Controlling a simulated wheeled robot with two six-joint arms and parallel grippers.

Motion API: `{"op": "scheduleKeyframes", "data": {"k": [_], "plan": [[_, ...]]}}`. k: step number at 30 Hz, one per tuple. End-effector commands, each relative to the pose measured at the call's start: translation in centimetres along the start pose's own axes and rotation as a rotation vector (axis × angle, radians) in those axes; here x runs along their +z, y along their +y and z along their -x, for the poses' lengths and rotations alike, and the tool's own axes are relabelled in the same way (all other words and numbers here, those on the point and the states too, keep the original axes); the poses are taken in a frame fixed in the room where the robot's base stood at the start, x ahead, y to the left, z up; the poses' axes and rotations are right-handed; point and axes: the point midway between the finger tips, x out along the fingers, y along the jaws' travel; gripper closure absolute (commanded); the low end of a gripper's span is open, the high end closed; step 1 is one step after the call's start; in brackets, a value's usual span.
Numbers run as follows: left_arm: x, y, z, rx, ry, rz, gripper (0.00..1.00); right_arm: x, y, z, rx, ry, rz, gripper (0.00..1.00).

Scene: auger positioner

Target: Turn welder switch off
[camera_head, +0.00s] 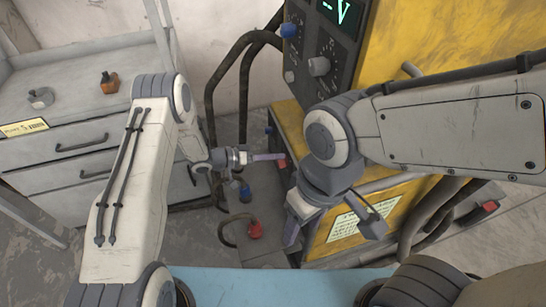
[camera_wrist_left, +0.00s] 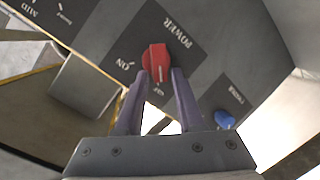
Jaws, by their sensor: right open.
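The red POWER switch (camera_wrist_left: 156,62) sits on a dark label of the welder's grey panel in the left wrist view. ON is printed to its left and OFF just below it, near its lower end. In the head view my left gripper (camera_head: 281,157) reaches the left side of the yellow welder (camera_head: 440,35), low down, where the red switch (camera_head: 281,163) is partly hidden. My right gripper (camera_head: 332,233) is open and empty in front of the welder.
A blue knob (camera_wrist_left: 224,119) is right of my left fingers in the left wrist view. A grey drawer cabinet (camera_head: 85,135) stands at left. Dark cables (camera_head: 212,105) hang by the welder. My right arm crosses the welder's front.

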Motion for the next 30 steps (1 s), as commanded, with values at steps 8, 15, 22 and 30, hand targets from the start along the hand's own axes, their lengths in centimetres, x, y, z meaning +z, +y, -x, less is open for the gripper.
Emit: {"op": "scheduleKeyframes", "data": {"k": [8,15,22,30], "plan": [[0.1,0.0,0.0,0.0,-0.003,0.0,0.48,0.0,0.0,0.0,0.0,0.0,0.0,0.43],[0.0,0.0,1.8,-0.002,-0.001,0.001,0.48,0.0,0.0,0.1,0.0,0.0,0.0,0.43],[-0.1,-0.1,6.4,-0.003,0.001,0.001,0.48,0.0,0.0,0.4,0.0,0.0,0.0,0.43],[0.0,0.0,10.0,-0.001,-0.001,-0.001,0.48,0.0,0.0,0.6,0.0,0.0,0.0,0.43]]}}
